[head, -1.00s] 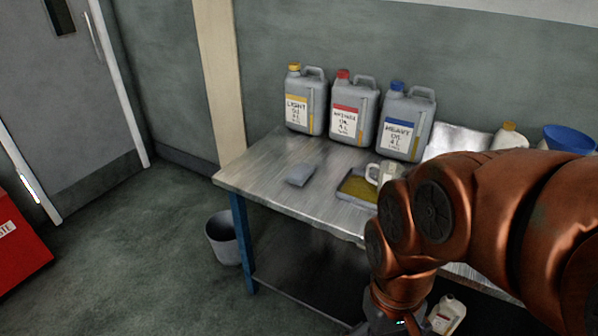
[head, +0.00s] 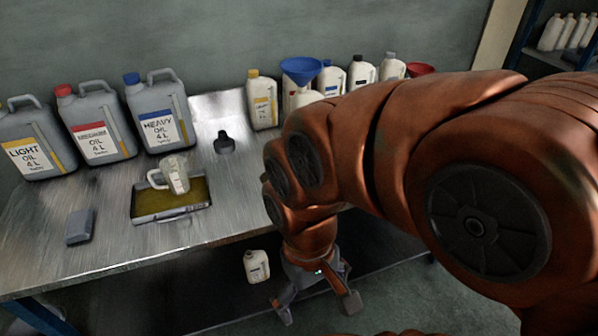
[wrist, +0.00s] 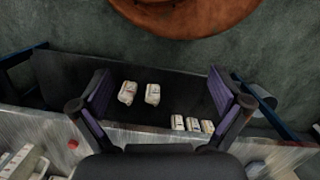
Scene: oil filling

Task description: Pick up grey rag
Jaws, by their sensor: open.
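The grey rag (head: 80,226) is a small folded grey block lying on the metal bench top, near its front left, left of the oil tray. My gripper (head: 318,303) hangs in front of the bench, below the top's front edge, well to the right of the rag. It is open and empty. In the wrist view my gripper (wrist: 160,106) shows its two fingers spread apart, with the lower shelf beyond them. I cannot make out the rag in the wrist view.
A tray of yellow oil (head: 145,213) with a clear jug (head: 178,175) stands right of the rag. Large grey cans (head: 100,128) line the back left. A blue funnel (head: 302,70) and several white bottles stand at the back right. A white bottle (head: 257,267) is on the lower shelf.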

